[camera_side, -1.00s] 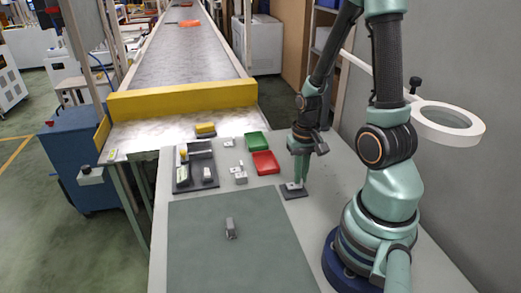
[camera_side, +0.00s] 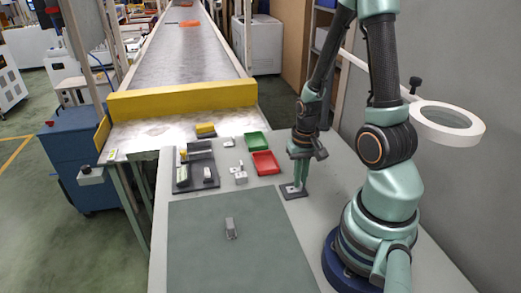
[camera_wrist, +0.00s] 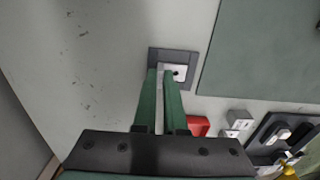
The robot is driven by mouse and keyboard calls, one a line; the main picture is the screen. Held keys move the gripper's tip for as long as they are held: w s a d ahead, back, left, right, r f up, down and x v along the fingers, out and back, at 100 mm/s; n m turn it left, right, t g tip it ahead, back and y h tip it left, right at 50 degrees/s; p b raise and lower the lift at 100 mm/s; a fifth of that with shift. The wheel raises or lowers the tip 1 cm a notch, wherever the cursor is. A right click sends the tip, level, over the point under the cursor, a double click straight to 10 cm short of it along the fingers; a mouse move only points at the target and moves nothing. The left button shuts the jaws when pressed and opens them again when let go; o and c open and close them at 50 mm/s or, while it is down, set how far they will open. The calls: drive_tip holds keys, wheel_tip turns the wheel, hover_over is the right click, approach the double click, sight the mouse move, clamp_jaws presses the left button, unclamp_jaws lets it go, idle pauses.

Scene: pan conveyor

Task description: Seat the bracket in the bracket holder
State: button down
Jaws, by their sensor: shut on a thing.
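The bracket (camera_wrist: 178,73) is a pale metal piece with a flat plate that has a dark hole. My gripper (camera_wrist: 163,76) is shut on its upright part, between two green fingers. The bracket holder (camera_wrist: 158,54) is a dark square block on the table, also seen in the side view (camera_side: 296,195). The bracket's plate lies over the middle of the holder, within its dark rim. Whether it is fully down in the holder cannot be told. In the side view my gripper (camera_side: 299,182) points down at the holder. The fingers hide part of bracket and holder.
A red tray (camera_side: 265,163) and a green tray (camera_side: 256,142) lie left of my gripper. Small metal parts (camera_side: 239,175) and a dark tray (camera_side: 183,186) with parts stand further left. A grey block (camera_side: 230,228) lies on the green mat (camera_side: 265,265). The conveyor (camera_side: 184,60) is behind.

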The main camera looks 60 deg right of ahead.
drive_tip(key=c, duration=0.9)
unclamp_jaws()
wheel_tip(320, 180, up, 12)
drive_tip(key=w+a+r+n+t, duration=0.2)
drive_tip(key=w+a+r+n, duration=0.1)
drive_tip(key=a, duration=0.4)
drive_tip(key=w+a+r+n+t, duration=0.3)
drive_tip(key=a+r+n, duration=0.3)
drive_tip(key=a+r, duration=0.2)
drive_tip(key=shift+w+r+t, duration=0.15)
drive_tip(key=shift+w+t, duration=0.15)
drive_tip(key=shift+w, duration=0.05)
